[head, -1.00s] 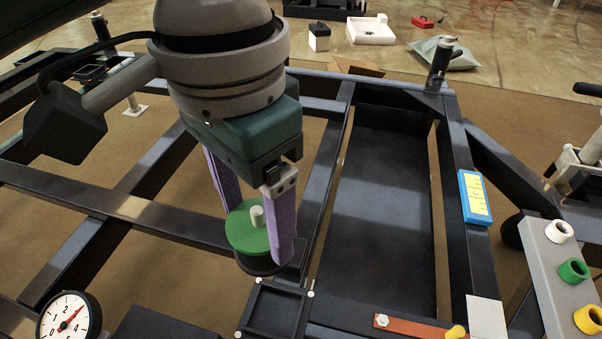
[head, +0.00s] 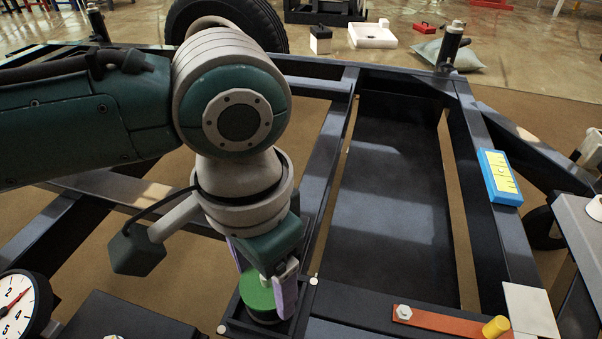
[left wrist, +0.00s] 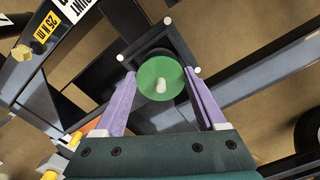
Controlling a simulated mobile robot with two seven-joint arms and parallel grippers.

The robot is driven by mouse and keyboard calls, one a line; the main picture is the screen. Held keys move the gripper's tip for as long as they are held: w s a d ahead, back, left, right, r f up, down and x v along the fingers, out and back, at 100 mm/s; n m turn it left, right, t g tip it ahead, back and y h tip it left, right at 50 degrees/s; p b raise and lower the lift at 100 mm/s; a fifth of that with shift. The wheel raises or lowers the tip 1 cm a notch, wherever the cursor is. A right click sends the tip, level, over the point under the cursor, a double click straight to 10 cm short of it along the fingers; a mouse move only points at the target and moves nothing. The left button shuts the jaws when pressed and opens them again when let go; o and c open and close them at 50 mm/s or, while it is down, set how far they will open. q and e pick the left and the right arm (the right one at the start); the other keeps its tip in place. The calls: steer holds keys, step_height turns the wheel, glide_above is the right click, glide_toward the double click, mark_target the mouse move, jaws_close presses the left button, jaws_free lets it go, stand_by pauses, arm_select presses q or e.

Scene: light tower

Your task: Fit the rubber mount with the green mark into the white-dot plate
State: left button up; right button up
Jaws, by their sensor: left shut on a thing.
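The rubber mount (head: 257,293), a round piece with a green top, a pale stud and a black base, is between the lilac fingers of my left gripper (head: 262,286), which is shut on it. In the left wrist view the mount (left wrist: 153,90) shows its green disc and pale stud. The white-dot plate (head: 304,302) is a dark square frame with white dots at its corners. In the left wrist view the plate (left wrist: 143,38) lies behind the mount. The mount is over or within the plate's outline; I cannot tell whether its base touches. My right gripper is out of view.
A dial gauge (head: 17,305) is at the lower left. An orange bar (head: 440,319) with a bolt and a yellow knob lies right of the plate. A blue and yellow block (head: 500,178) sits on the right rail. A long dark tray (head: 388,200) lies between the rails.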

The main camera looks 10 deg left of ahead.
arm_select(q)
steer(key=shift+f, duration=0.2)
steer(key=shift+f, duration=0.1)
steer(key=o, duration=1.6)
steer(key=shift+c, duration=0.2)
